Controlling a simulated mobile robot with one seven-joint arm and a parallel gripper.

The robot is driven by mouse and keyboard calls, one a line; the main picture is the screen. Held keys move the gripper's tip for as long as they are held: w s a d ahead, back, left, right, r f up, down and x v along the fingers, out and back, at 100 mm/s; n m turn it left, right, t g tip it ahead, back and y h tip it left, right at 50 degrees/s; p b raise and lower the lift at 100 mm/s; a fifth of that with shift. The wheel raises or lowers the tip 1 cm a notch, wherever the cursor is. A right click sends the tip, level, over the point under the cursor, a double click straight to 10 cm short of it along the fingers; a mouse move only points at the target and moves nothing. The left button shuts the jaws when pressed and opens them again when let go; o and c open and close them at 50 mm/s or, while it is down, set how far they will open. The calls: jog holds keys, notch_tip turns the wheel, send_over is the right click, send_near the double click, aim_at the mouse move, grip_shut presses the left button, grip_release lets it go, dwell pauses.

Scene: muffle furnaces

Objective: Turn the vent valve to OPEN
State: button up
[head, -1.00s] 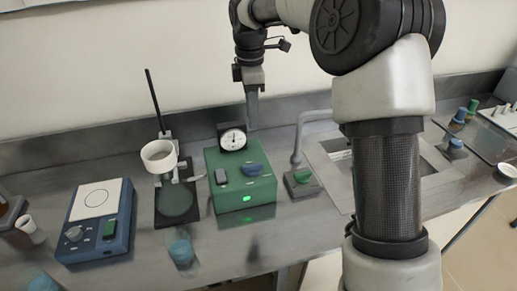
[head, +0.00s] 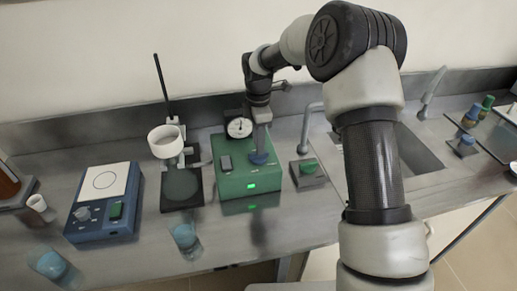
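A green box (head: 236,186) stands on the bench with a round dial gauge (head: 239,128) at its back and a lit green display on its front. On its top are a blue knob (head: 259,158) and a small dark grey switch block (head: 226,163). The blue knob looks like the vent valve, but I can read no OPEN mark. My gripper (head: 260,149) points down with its tips at the blue knob, partly covering it. I cannot tell whether the fingers touch or straddle it, or how far apart they are.
Right of the box is a grey block with a green knob (head: 309,167), beside a tap (head: 307,125) and sink. Left are a stand with a white cup (head: 166,141) and a blue hotplate (head: 103,222). A glass with blue liquid (head: 184,237) stands near the front edge.

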jog(key=shift+f, duration=1.9)
grip_shut()
